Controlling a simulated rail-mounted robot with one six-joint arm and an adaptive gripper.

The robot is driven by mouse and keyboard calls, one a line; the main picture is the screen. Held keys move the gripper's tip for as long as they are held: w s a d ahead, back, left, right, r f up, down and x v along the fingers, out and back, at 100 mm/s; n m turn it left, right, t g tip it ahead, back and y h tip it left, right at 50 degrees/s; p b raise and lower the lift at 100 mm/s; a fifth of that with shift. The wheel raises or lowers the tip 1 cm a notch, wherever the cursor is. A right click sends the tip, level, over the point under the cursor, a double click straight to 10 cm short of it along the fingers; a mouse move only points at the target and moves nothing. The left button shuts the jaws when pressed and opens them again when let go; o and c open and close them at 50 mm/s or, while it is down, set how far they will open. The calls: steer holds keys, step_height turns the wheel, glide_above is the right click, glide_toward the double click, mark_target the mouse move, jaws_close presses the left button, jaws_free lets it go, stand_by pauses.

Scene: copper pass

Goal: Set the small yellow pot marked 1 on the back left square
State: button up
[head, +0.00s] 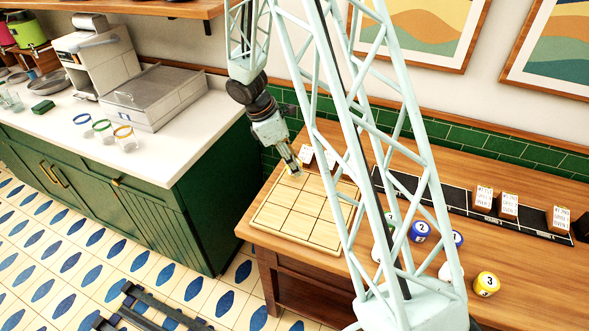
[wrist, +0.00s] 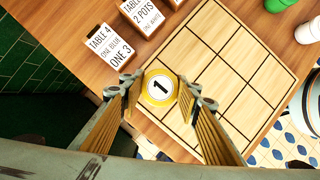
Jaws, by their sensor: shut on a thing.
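The small yellow pot marked 1 (wrist: 160,86) is upright between the fingertips of my gripper (wrist: 168,92) in the wrist view, its white top with the black 1 facing the camera. My gripper (head: 295,168) is shut on it. The pale wooden board (head: 291,222) has a grid of squares and lies on the wooden table. In the head view my gripper is at the board's back left corner, and the pot is hard to make out there. In the wrist view the pot overlaps the near corner of the board (wrist: 228,80). I cannot tell whether it touches the board.
Printed cards on wooden blocks (wrist: 105,46) stand close beside the board's back edge. A blue pot marked 2 (head: 420,231), a yellow pot marked 3 (head: 487,284) and others stand to the right. A black rail (head: 455,204) with more cards runs behind. The board's visible squares are bare.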

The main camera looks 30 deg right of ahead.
steer(key=shift+f, duration=1.1)
steer(key=shift+f, duration=0.15)
steer(key=o, duration=0.9)
steer(key=p+v, duration=0.1)
steer(key=v, duration=1.1)
steer(key=shift+r, duration=0.25)
